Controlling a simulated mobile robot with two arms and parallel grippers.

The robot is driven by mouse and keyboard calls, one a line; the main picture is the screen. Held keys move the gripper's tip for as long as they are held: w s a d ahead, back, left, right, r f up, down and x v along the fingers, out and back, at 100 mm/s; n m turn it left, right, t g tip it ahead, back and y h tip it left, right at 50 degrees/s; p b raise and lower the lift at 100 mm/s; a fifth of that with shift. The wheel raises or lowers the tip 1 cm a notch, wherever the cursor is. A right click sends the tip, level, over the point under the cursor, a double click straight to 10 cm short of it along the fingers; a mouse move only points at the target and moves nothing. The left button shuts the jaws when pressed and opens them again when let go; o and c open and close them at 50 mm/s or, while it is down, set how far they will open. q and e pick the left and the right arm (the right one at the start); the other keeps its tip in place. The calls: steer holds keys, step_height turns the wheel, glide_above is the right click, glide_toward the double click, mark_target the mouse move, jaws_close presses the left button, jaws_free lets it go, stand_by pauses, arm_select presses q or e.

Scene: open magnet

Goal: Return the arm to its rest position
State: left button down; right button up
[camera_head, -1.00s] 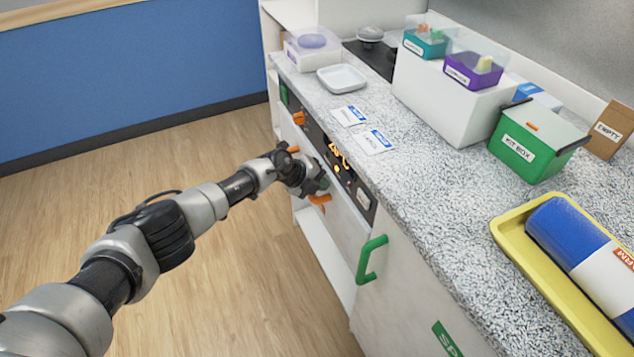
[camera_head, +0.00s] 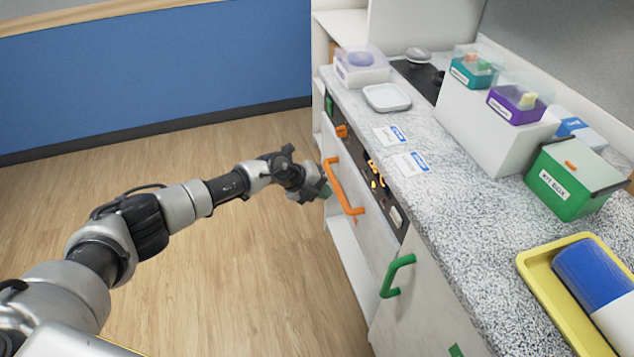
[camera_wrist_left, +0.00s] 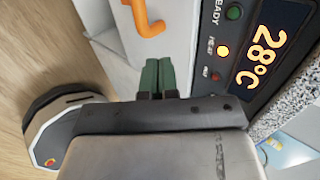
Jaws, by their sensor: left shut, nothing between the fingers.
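My left arm reaches in from the left in the head view, over the wood floor. Its gripper (camera_head: 322,190) is beside the cabinet front, close to the orange handle (camera_head: 343,188). In the left wrist view the two green fingers (camera_wrist_left: 158,76) are together with nothing between them. The orange handle also shows there (camera_wrist_left: 143,18), apart from the fingertips. The control panel (camera_wrist_left: 270,50) reads 28°C, with an amber light lit and a red one beside it. My right gripper is in neither view.
The speckled counter (camera_head: 445,205) runs along the right. It carries a white dish (camera_head: 387,97), printed cards (camera_head: 410,163), a green kit box (camera_head: 565,185) and a yellow tray (camera_head: 548,290). A green handle (camera_head: 397,274) sticks out from the lower cabinet. The floor (camera_head: 230,280) left of the cabinet is clear.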

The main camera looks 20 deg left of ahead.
arm_select(q)
steer(key=s+a+f+n+t+y+p, duration=0.1)
steer(key=s+a+f+n+t+y, duration=0.2)
steer(key=s+f+n, duration=0.9)
steer(key=s+a+f+n+t+y+p, duration=0.15)
steer(key=s+a+f+n, duration=0.25)
steer(key=s+f+n, duration=0.75)
steer(key=s+a+f+n+g+y, duration=0.1)
steer(key=s+f, duration=0.3)
steer(key=s, duration=0.7)
steer(key=s+a+f+n+g+y, duration=0.1)
steer(key=s+f+g, duration=0.3)
steer(key=s, duration=0.7)
steer(key=s+f+n+g+y+p, duration=0.1)
steer(key=s+f+g, duration=0.2)
steer(key=s, duration=0.8)
step_height(320, 180, down, 2)
steer(key=shift+s+a+f+n, duration=0.15)
steer(key=shift+a+f+n, duration=0.1)
steer(key=shift+a+n, duration=0.15)
steer(key=shift+g+y, duration=0.25)
